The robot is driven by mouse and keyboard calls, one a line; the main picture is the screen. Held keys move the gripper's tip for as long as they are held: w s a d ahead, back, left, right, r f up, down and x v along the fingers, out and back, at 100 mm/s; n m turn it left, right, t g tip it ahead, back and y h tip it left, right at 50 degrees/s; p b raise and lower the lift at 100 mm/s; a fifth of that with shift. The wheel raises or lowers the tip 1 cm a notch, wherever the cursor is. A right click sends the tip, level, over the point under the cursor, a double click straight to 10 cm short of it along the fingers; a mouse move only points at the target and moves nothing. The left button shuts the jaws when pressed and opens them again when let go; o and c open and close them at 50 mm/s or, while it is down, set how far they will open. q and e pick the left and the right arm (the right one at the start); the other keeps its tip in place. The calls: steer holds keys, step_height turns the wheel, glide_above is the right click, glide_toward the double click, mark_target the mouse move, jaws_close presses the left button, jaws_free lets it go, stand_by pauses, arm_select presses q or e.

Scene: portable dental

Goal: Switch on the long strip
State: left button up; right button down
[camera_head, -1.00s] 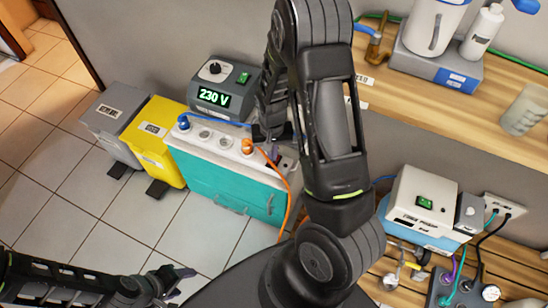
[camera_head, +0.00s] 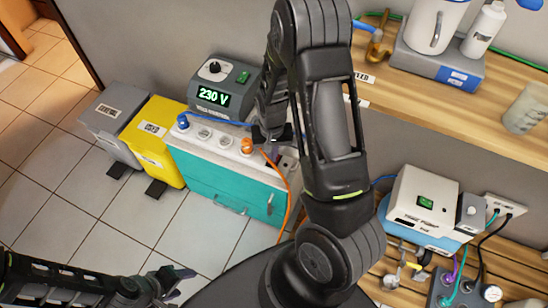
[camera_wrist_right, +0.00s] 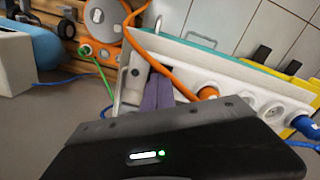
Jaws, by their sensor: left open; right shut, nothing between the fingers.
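The long strip (camera_head: 215,138) is a white socket strip on top of the teal cabinet. A blue plug (camera_head: 183,122) is at its left end and an orange plug (camera_head: 247,146) toward its right end, with empty sockets between. In the right wrist view the strip (camera_wrist_right: 250,103) runs to the right. My right gripper (camera_head: 279,153) is shut and empty at the strip's right end, its purple fingertips (camera_wrist_right: 158,90) beside the orange plug. Contact and the switch itself cannot be made out. My left gripper (camera_head: 176,281) is open and empty at the lower left, away from the strip.
A grey box reading 230 V (camera_head: 222,88) stands behind the strip. Yellow (camera_head: 154,142) and grey (camera_head: 113,122) bins stand left of the teal cabinet (camera_head: 225,185). An orange cable (camera_head: 287,190) hangs beside my right arm. A white device (camera_head: 424,205) stands at right.

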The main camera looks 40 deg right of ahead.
steer(key=shift+f+b, duration=0.35)
steer(key=shift+f, duration=0.1)
step_height(320, 180, up, 7)
steer(key=p, duration=0.6)
stand_by(0.4)
stand_by(0.5)
steer(key=s+a+f+n+t+y+p, duration=0.1)
steer(key=a+f+n, duration=0.1)
steer(key=a, duration=0.5)
steer(key=a+f+n+t+y+p, duration=0.1)
steer(key=a+f+n, duration=0.1)
steer(key=a, duration=0.5)
steer(key=s+a+g+y+p, duration=0.1)
steer(key=s+a+y+p, duration=0.1)
steer(key=s+a, duration=1)
steer(key=shift+s+a+r+n+p, duration=0.2)
steer(key=shift+a+r+n+p, duration=0.15)
steer(key=shift+a, duration=0.4)
